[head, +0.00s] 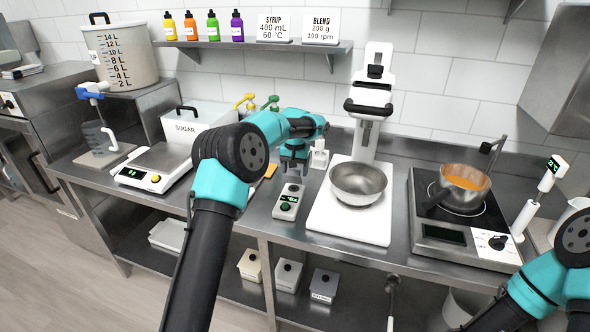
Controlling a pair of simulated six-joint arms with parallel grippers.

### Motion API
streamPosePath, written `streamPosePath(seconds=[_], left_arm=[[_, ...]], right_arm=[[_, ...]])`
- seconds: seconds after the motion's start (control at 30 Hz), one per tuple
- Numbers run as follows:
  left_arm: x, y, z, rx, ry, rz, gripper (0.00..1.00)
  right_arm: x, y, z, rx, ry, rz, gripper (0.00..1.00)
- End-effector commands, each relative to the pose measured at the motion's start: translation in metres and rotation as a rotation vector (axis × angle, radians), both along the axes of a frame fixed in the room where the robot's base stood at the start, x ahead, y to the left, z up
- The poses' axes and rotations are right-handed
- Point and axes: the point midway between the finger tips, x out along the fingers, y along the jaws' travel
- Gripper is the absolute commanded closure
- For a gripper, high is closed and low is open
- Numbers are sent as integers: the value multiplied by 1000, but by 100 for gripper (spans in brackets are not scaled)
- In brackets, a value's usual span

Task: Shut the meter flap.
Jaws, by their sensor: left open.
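My left gripper (293,172) is open and points down just above the far end of the meter. I cannot tell whether it touches it. The meter's flap cannot be made out; the gripper covers that end. My right arm shows at the lower right, but its gripper is outside the picture.
A steel bowl (358,183) stands on the white mixer base (340,226) to the right. A copper pot (464,184) sits on the hot plate at far right. A scale (155,172) and a sugar bin (190,123) stand left. Counter in front of the meter is narrow.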

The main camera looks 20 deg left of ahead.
Motion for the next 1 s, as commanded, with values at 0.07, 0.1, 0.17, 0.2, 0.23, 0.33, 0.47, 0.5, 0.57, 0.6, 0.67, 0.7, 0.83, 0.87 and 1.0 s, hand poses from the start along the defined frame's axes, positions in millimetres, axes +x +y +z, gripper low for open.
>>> streamPosePath(seconds=[0.07, 0.1, 0.17, 0.2, 0.23, 0.33, 0.47, 0.5, 0.57, 0.6, 0.67, 0.7, 0.83, 0.87, 1.0], left_arm=[[0, 0, 0, 0, 0, 0, 32], [0, 0, 0, 0, 0, 0, 32], [0, 0, 0, 0, 0, 0, 32], [0, 0, 0, 0, 0, 0, 32], [0, 0, 0, 0, 1, 0, 34], [0, 0, 0, 0, 1, 0, 43], [0, 0, 0, 0, 1, 0, 56], [0, 0, 0, 0, 1, 0, 60], [0, 0, 0, 0, 1, 0, 65], [0, 0, 0, 0, 1, 0, 69], [0, 0, 0, 0, 0, 0, 69], [0, 0, 0, 0, -1, 0, 69], [-2, 0, -1, 2, -18, 0, 69], [-2, 0, -1, 4, -26, 0, 69], [-6, 0, -1, 10, -75, 0, 69]], right_arm=[[0, 0, 0, 0, 0, 0, 57], [0, 0, 0, 0, 0, 0, 57], [0, 0, 0, 0, 0, 0, 57], [0, 0, 0, 0, 0, 0, 57], [0, 0, 0, 0, 0, 0, 57], [0, 0, 0, 0, 0, 0, 57], [0, 0, 0, 0, 0, 0, 57], [0, 0, 0, 0, 0, 0, 57], [0, 0, 0, 0, 0, 0, 57], [0, 0, 0, 0, 0, 0, 57], [0, 0, 0, 0, 0, 0, 57], [0, 0, 0, 0, 0, 0, 57], [0, 0, 0, 0, 0, 0, 57], [0, 0, 0, 0, 0, 0, 57], [0, 0, 0, 0, 0, 0, 57]])
